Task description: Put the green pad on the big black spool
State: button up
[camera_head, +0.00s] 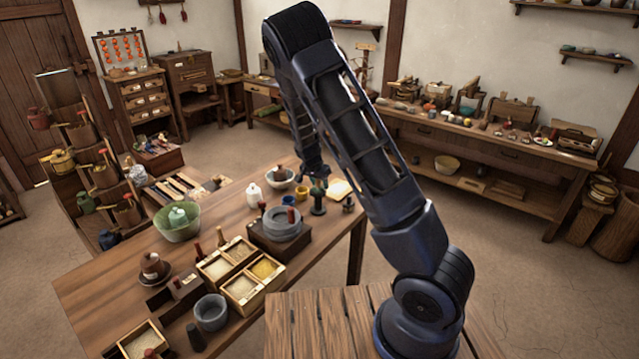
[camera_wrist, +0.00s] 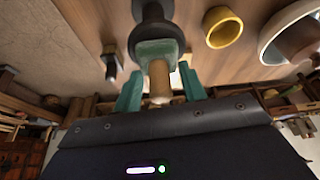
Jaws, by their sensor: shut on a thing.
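The green pad (camera_wrist: 158,50) is a pale green block with a wooden, peg-like handle. In the wrist view the handle stands between the green fingertips of my gripper (camera_wrist: 160,88), which is shut on it. The big black spool (camera_wrist: 153,12) is directly beyond the pad, whose outline overlaps the spool's dark flange. I cannot tell whether they touch. In the head view the big spool (camera_head: 318,204) stands upright on the table, with my gripper (camera_head: 316,174) just above it. The pad is too small and dark there to make out clearly.
A smaller black spool (camera_head: 348,204) stands right of the big one. A yellow cup (camera_head: 301,192), a blue cup (camera_head: 289,201) and a white bowl (camera_head: 280,184) are close on the left. A grey quern (camera_head: 283,226) stands nearer, beside open grain boxes (camera_head: 216,268).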

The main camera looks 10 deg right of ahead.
jog(key=o, duration=1)
jog(key=shift+c, duration=0.2)
jog(key=v, duration=1.1)
jog(key=s+d+r+n+y, duration=0.2)
jog(key=s+d+r, duration=0.5)
jog(key=s+r, duration=0.2)
jog(key=s+d+r+n+y, duration=0.1)
jog(key=s+d+r+y, duration=0.1)
jog(key=s+d+r, duration=0.6)
jog(key=s+d+r+n, duration=0.1)
jog(key=s+r+n, duration=0.1)
jog(key=s, duration=0.8)
jog(key=s+d+r+n+t+h, duration=0.1)
jog(key=s+r, duration=0.3)
jog(key=s, duration=0.5)
jog(key=shift+s+d+r+n, duration=0.35)
jog(key=shift+d+r+n, duration=0.1)
jog(key=shift+n, duration=0.15)
